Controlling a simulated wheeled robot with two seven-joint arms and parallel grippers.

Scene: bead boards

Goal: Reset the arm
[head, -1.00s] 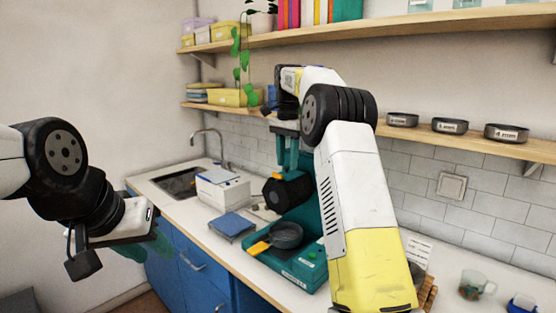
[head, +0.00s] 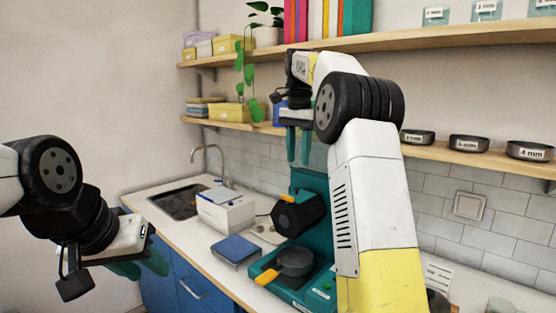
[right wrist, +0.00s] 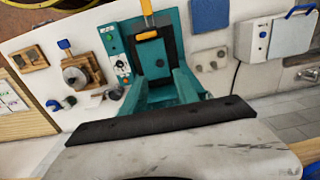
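My right gripper (head: 298,152) hangs in front of the wall and above the teal machine (head: 314,192), fingers pointing down. It holds nothing that I can see. In the right wrist view its two teal fingers (right wrist: 160,88) stand apart, with the same machine (right wrist: 113,62) beyond them. My left gripper (head: 141,268) is at the lower left, beside the blue cabinets. Its teal fingers look apart and empty, and are partly hidden by its own body.
A dark pan (head: 296,262) sits on the machine's base. A blue scale-like pad (head: 236,250), a white box (head: 226,210) and a sink (head: 178,201) share the counter (head: 196,236). The lower shelf (head: 450,154) carries labelled bowls (head: 469,143) close to my right arm.

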